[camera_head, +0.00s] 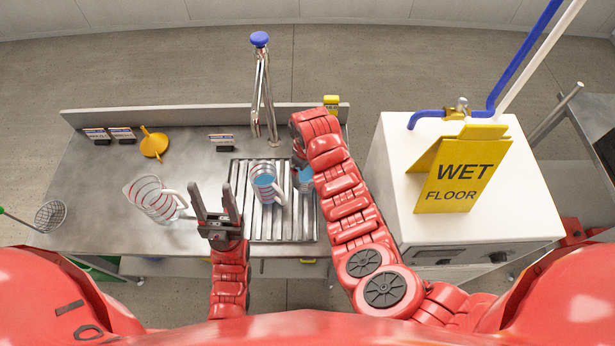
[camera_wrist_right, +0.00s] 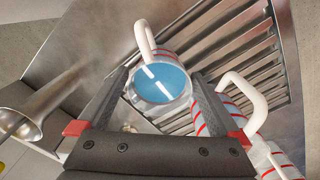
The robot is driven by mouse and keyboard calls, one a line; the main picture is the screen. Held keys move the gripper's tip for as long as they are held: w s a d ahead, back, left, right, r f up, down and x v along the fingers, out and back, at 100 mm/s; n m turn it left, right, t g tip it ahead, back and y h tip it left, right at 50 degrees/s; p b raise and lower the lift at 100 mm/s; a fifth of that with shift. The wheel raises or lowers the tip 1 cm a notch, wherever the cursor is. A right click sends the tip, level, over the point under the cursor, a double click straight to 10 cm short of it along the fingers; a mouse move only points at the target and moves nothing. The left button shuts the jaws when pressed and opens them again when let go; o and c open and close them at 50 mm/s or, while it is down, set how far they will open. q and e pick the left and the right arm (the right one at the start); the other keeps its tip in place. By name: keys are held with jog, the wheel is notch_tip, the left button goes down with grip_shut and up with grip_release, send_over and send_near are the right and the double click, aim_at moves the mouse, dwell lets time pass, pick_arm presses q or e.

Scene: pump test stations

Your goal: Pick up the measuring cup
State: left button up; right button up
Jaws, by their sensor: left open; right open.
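Three clear measuring cups with red markings show in the head view. An apparently empty cup (camera_head: 153,199) is on the steel counter at left. A cup with blue liquid (camera_head: 265,186) is on the slatted drain grate, and another cup with blue liquid (camera_head: 303,180) is right of it, partly hidden by my right arm. My right gripper (camera_wrist_right: 160,76) is open, with a blue-liquid cup (camera_wrist_right: 162,84) in view between its fingers; contact cannot be told. A second striped cup (camera_wrist_right: 272,157) is beside its right finger. My left gripper (camera_head: 212,190) is open and empty, between the empty cup and the grate.
A steel faucet (camera_head: 262,90) rises behind the grate (camera_head: 288,225). A yellow funnel (camera_head: 153,144) and small label stands are at the back of the counter (camera_head: 100,190). A strainer (camera_head: 50,215) is at left. A white cabinet (camera_head: 385,165) with a wet-floor sign (camera_head: 462,180) stands right.

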jog(key=shift+f, duration=0.15)
jog(key=c, duration=1.4)
